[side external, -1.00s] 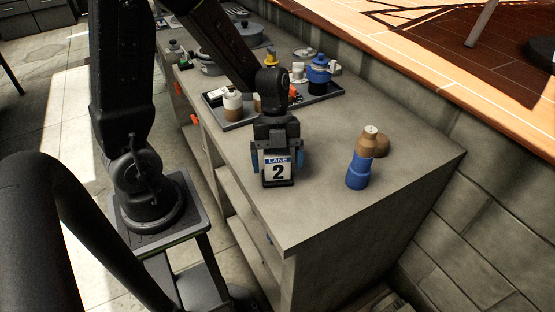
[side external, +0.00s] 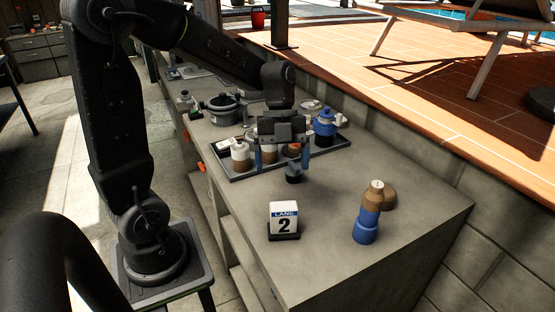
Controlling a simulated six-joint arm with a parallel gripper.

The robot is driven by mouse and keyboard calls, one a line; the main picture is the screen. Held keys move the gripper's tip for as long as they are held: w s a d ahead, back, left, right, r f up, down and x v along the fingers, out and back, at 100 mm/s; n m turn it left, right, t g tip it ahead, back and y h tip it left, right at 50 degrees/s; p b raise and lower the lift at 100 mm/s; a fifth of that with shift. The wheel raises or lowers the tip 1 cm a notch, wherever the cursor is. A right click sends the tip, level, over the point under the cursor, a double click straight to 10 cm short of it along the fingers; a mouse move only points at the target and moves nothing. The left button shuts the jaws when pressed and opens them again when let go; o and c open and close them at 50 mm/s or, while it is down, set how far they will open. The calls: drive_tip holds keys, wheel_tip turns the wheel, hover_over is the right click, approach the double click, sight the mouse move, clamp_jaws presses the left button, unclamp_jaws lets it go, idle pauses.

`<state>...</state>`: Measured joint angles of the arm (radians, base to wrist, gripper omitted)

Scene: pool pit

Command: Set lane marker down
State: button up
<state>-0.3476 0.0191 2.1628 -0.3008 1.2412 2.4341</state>
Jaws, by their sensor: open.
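The lane marker (side external: 284,221) is a small white block with a blue "LANE" band and a black "2", on a dark base. It stands upright on the grey counter (side external: 330,262), near its front edge. My gripper (side external: 281,162) is open and empty, above and behind the marker, clear of it. Its two blue-tipped fingers point down, apart. A small dark round object (side external: 293,174) shows just below and between the fingers; I cannot tell whether it touches them.
A dark tray (side external: 328,150) with several bottles lies behind my gripper. A dark pot (side external: 223,110) stands farther back. The counter's near right part is clear.

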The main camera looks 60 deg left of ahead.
drive_tip(key=s+d+r+n+t+y, duration=0.2)
drive_tip(key=s+r+n+t, duration=0.1)
drive_tip(key=n, duration=0.8)
drive_tip(key=s+d+r+n+t+y, duration=0.2)
drive_tip(key=s+n, duration=0.4)
drive_tip(key=n, duration=0.5)
drive_tip(key=shift+d+r+t, duration=0.55)
drive_tip(key=shift+d+t, duration=0.2)
drive_tip(key=shift+t, duration=0.35)
